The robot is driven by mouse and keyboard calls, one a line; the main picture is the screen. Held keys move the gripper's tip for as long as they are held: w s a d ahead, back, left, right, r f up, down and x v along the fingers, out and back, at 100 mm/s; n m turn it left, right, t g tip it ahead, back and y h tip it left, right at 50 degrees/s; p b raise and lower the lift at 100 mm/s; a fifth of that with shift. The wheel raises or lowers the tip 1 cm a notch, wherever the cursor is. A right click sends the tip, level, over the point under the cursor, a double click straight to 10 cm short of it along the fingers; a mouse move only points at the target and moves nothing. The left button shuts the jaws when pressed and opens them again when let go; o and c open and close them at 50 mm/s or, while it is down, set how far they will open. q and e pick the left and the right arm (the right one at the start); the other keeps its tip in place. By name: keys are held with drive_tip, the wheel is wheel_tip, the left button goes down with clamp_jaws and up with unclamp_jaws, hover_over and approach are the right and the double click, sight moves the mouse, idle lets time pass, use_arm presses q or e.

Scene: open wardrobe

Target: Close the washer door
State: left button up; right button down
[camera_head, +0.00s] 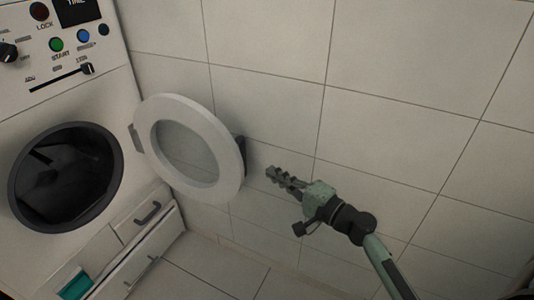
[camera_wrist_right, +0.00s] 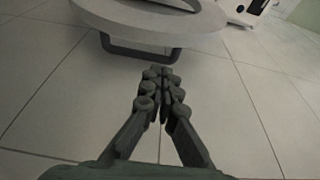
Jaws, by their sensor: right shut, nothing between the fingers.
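The washer door (camera_head: 226,172) is a round white ring with a glassy centre, and it stands open to the right of the washer (camera_head: 105,95). Its hinge is on its left edge, and a dark handle (camera_head: 240,152) sits at its right edge. The washer's round dark opening (camera_head: 65,175) is uncovered. My right gripper (camera_head: 271,173) is shut and empty, just right of the door and apart from it. In the right wrist view, the gripper fingers (camera_wrist_right: 160,75) are together, with the door's rim and dark handle (camera_wrist_right: 140,53) beyond them. My left gripper is not in view.
A tiled wall (camera_head: 400,70) stands behind the door and my right arm. Below the washer opening are drawers (camera_head: 140,225) with dark handles and a teal item (camera_head: 75,284). The tiled floor (camera_head: 215,270) in front looks clear.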

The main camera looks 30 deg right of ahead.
use_arm(q)
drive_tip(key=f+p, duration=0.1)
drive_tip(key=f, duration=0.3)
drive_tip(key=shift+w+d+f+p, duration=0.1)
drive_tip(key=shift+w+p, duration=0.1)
drive_tip(key=shift+p, duration=0.2)
use_arm(e)
drive_tip(key=x, duration=0.9)
drive_tip(key=shift+w, duration=0.4)
drive_tip(key=shift+s, duration=0.1)
